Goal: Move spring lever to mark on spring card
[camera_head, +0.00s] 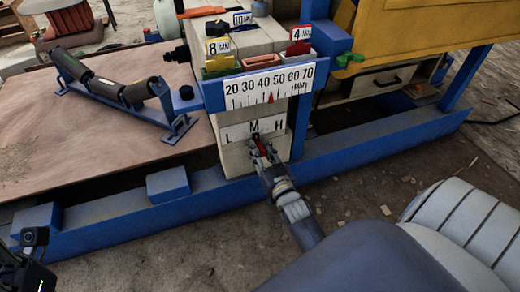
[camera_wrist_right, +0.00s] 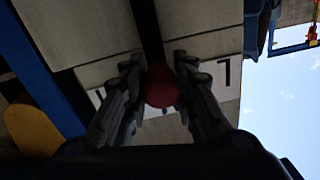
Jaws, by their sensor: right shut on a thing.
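The spring lever's red knob (camera_head: 261,147) sits at the front of the pale crusher housing, just below the M of the white spring card (camera_head: 236,139), which reads L, M, H. My right gripper (camera_head: 263,152) is shut on this knob. In the right wrist view the round red knob (camera_wrist_right: 162,86) sits between the two dark fingers of the right gripper (camera_wrist_right: 162,90), with part of the card (camera_wrist_right: 228,90) behind it.
Above the card is a 20–70 mm scale (camera_head: 262,88) with a red pointer. Coloured bins (camera_head: 263,61) stand above it. A blue frame beam (camera_head: 110,233) runs in front of the housing. A roller set (camera_head: 125,92) lies on the wooden board at left.

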